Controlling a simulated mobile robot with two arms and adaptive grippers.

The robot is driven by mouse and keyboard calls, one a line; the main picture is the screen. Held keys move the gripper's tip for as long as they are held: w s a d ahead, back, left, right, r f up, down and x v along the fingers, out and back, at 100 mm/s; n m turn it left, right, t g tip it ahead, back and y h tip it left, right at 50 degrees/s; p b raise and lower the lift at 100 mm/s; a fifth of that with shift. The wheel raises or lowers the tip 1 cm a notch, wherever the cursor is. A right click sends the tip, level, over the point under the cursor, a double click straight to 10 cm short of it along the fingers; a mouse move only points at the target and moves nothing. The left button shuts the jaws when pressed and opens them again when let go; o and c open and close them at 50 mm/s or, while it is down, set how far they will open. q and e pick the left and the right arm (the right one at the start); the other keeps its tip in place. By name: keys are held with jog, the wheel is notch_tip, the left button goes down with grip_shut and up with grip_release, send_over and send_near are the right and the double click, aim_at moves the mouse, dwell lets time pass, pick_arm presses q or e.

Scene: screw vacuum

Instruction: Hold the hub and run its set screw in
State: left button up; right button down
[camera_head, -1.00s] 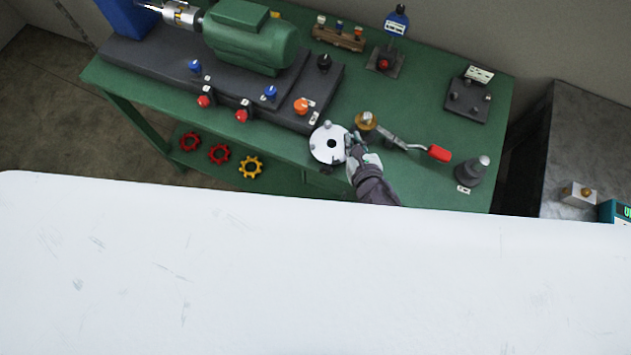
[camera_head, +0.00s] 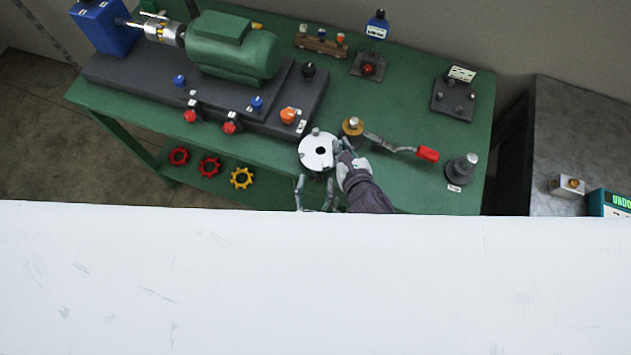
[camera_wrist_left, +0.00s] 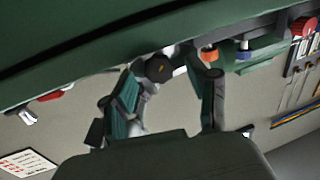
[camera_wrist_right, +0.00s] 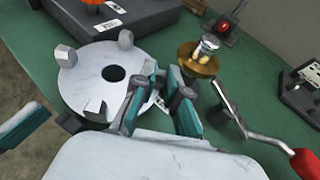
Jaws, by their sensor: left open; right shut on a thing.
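The hub (camera_head: 309,154), a white disc with a dark centre hole and grey studs, sits near the table's front edge. My right gripper (camera_head: 340,151) is shut on its right edge; the right wrist view shows the fingers (camera_wrist_right: 158,98) against the disc (camera_wrist_right: 88,82). My left gripper (camera_head: 316,188) is open and empty, just in front of the hub. In the left wrist view, its spread fingers (camera_wrist_left: 170,95) point toward a dark hex-shaped head (camera_wrist_left: 159,68), which looks like the set screw. How deep the screw sits cannot be told.
A brass-topped piece (camera_head: 353,126) and a crank with a red handle (camera_head: 427,154) lie right of the hub. A dark post (camera_head: 461,168) stands farther right. The green motor (camera_head: 235,48) and its knobbed base are behind left. Handwheels (camera_head: 210,167) are below the tabletop.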

pick_arm(q)
jog(key=shift+w, duration=0.25)
grip_shut()
jog(key=shift+d+m, duration=0.1)
jog(key=shift+m, duration=1.4)
grip_release()
jog(key=shift+s, duration=0.1)
jog(key=s+a, duration=0.1)
jog(key=s, duration=1)
jog(key=shift+s+a, duration=0.2)
jog(key=shift+s, duration=0.2)
